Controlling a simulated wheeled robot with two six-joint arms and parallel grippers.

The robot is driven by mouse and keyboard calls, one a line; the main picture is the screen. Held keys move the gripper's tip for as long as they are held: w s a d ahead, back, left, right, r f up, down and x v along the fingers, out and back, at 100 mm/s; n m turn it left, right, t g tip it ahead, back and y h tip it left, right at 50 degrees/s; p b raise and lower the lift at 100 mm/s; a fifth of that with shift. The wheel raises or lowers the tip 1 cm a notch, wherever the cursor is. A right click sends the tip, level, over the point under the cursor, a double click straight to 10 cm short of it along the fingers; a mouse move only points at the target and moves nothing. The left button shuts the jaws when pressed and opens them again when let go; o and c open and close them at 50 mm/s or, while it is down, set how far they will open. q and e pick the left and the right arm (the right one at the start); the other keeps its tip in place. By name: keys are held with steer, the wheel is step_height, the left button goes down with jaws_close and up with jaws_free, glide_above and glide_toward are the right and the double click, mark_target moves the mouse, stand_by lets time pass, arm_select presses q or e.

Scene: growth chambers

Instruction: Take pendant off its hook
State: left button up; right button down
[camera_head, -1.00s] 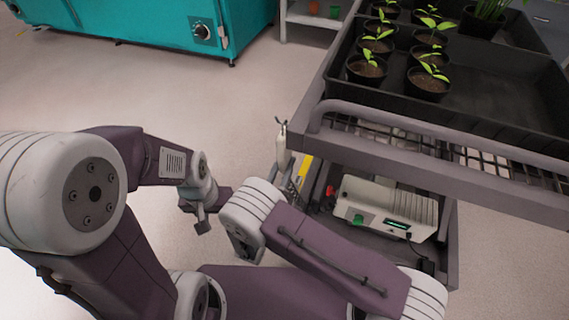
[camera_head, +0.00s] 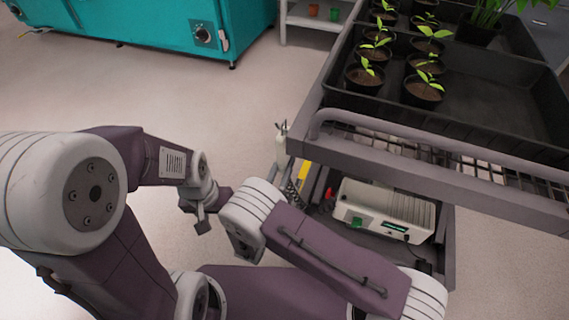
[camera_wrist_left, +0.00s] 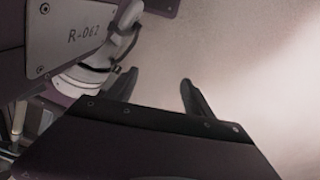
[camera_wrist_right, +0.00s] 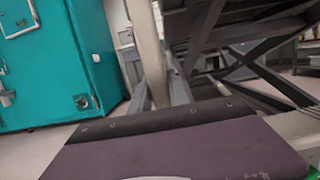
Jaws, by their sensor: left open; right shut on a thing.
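The pendant is a slim cream-coloured body (camera_head: 281,149) in the head view, near the left corner of the cart. A dark forked piece (camera_head: 282,127) shows at its top; I cannot tell whether the pendant still hangs on a hook. In the right wrist view the pendant (camera_wrist_right: 147,45) stands nearly upright between the fingers of my right gripper (camera_wrist_right: 160,92), which is shut on it. A dark coiled cable (camera_head: 296,192) shows below it in the head view. My left gripper (camera_wrist_left: 190,97) is open and empty above the floor, away from the pendant.
The cart's grey rail (camera_head: 420,150) is close right of the pendant. A black tray (camera_head: 470,115) with potted seedlings sits on top, a white device (camera_head: 388,208) on the lower shelf. A teal cabinet (camera_head: 150,28) stands behind. The floor left of the cart is clear.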

arm_select(q)
steer(key=shift+f+b, duration=0.3)
steer(key=shift+f, duration=0.05)
arm_select(e)
steer(key=shift+w+a, duration=0.2)
steer(key=shift+a, duration=0.3)
steer(key=shift+w+a, duration=0.15)
steer(key=shift+a, duration=0.35)
steer(key=shift+a, duration=0.1)
arm_select(q)
steer(key=shift+f+b, duration=0.45)
arm_select(e)
steer(key=shift+w+a+r, duration=0.1)
steer(key=shift+w+a, duration=0.1)
steer(key=shift+a, duration=0.35)
steer(key=shift+w+a+r, duration=0.1)
steer(key=shift+w+a, duration=0.1)
steer(key=shift+a, duration=0.3)
